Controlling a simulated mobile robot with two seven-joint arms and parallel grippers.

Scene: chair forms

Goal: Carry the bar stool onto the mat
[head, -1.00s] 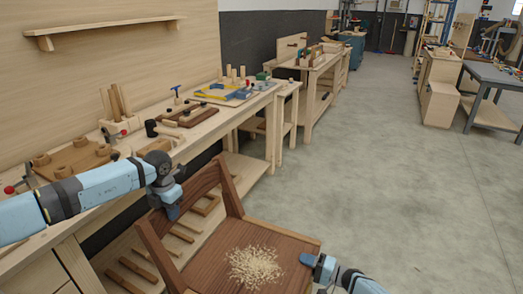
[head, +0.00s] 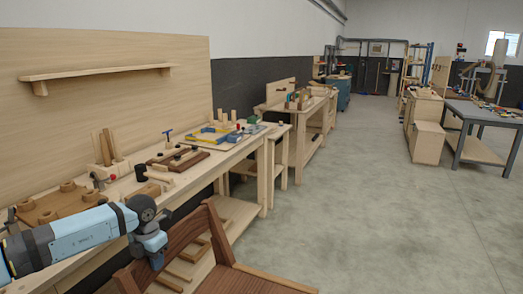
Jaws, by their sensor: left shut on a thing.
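The bar stool (head: 190,232) is brown wood with a curved backrest and a seat. It shows at the bottom of the head view, cut off by the lower edge, so its legs and most of its seat are out of sight. My left gripper (head: 156,260) comes in from the left and is shut on the stool's backrest at its top rail. The fingertips are partly hidden against the wood. My right gripper is not in view. No mat shows in this view.
A long workbench (head: 226,158) with tools and wooden blocks runs along the left wall, close to my left arm and the stool. A grey table (head: 484,117) and a wooden cabinet (head: 428,143) stand at the right. The concrete floor (head: 350,205) between is clear.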

